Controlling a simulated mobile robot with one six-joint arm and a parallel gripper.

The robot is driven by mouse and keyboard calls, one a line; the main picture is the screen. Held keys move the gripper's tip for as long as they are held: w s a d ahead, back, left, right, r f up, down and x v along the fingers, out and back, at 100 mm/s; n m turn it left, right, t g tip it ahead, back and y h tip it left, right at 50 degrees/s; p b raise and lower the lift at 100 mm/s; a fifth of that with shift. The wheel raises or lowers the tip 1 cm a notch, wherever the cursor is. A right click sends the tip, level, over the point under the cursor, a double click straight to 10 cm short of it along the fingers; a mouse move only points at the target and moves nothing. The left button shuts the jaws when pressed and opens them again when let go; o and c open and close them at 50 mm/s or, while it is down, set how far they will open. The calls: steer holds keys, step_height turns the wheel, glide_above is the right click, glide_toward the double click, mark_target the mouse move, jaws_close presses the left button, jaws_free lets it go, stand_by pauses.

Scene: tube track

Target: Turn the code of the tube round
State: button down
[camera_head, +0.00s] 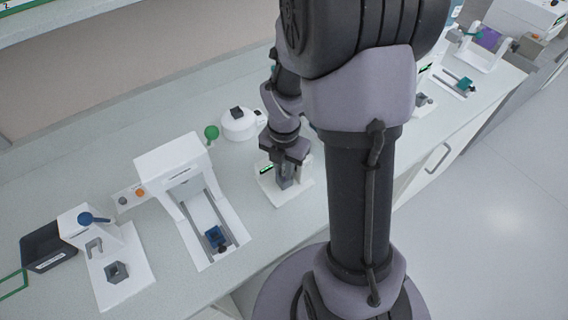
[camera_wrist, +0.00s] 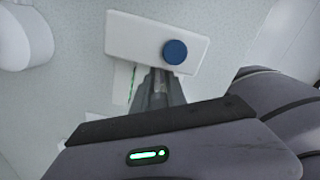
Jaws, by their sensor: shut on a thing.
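My gripper (camera_head: 286,182) points down over the white stand (camera_head: 268,192) near the middle of the bench. Its fingers also show in the wrist view (camera_wrist: 158,84), close together and shut on the tube. The tube itself is mostly hidden between the fingers, and I cannot make out its code or which way it faces. A small green-lit display (camera_head: 267,168) shows beside the fingers, on the left. In the wrist view a white block (camera_wrist: 130,38) with a round blue knob (camera_wrist: 175,52) lies just beyond the fingertips.
A round white device (camera_head: 237,124) and a green ball (camera_head: 211,132) are behind. My arm hides part of the bench.

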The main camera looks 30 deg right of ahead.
steer(key=n+p, duration=0.3)
steer(key=n, duration=0.1)
steer(key=shift+r+n, duration=0.15)
steer(key=shift+n, duration=0.25)
steer(key=shift+p, duration=0.55)
steer(key=n+p, duration=0.1)
steer(key=p, duration=0.2)
steer(key=p, duration=0.4)
steer(key=shift+w+d+r+n+p, duration=0.1)
steer(key=shift+w+n+p, duration=0.15)
steer(key=shift+n+p, duration=0.05)
steer(key=p, duration=0.3)
steer(key=p, duration=0.6)
steer(key=shift+s+n, duration=0.25)
steer(key=shift+n, duration=0.15)
steer(key=shift+n+p, duration=0.6)
steer(key=shift+p, duration=0.55)
